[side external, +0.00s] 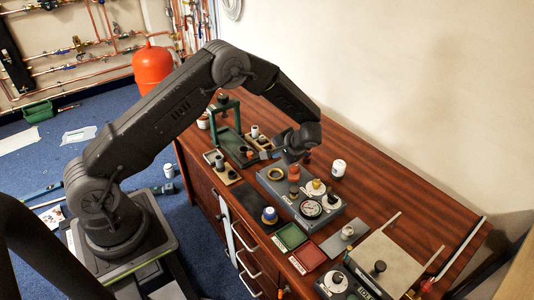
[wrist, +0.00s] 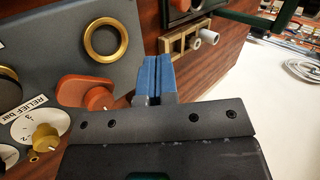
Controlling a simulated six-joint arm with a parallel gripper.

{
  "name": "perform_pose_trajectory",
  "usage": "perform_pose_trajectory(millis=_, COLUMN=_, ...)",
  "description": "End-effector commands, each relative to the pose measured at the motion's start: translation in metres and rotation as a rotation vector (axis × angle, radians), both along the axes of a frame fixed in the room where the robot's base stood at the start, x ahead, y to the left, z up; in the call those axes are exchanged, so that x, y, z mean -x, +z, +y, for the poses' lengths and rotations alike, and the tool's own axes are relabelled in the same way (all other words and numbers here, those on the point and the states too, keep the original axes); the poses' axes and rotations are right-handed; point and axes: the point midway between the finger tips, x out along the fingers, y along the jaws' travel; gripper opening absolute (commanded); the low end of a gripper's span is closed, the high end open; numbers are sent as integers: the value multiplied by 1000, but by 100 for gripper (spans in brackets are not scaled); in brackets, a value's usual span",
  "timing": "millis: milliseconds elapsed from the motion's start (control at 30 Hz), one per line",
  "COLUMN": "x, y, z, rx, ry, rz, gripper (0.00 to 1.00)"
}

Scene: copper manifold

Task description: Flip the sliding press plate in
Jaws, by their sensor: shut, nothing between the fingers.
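The green press frame (side external: 226,112) stands at the back left of the bench, with a dark flat plate (side external: 232,148) reaching forward from its foot. I take this as the sliding press plate, but its sliding state is too small to tell. In the wrist view, a dark-framed part (wrist: 190,10) and a green bar (wrist: 257,20) show at the top edge, partly cut off. My gripper (side external: 268,154) is to the right of the plate, above the bench. Its blue fingers (wrist: 153,75) are shut together and empty. No contact with the press is visible.
A grey panel (side external: 318,212) with dials, an orange handle (wrist: 85,92) and a brass ring (wrist: 106,40) lies close to my gripper. A wooden block with pegs (wrist: 184,42) is beyond the fingers. Green and red trays (side external: 291,237) sit in front. The bench's back right is clear.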

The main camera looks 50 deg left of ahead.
Motion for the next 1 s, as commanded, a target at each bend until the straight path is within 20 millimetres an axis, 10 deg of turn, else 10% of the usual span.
perform_pose_trajectory(millis=467, x=11, y=-69, z=62, rx=1, ry=4, rz=3, gripper=0)
perform_pose_trajectory(millis=1000, x=16, y=-74, z=99, rx=2, ry=-1, rz=0, gripper=0)
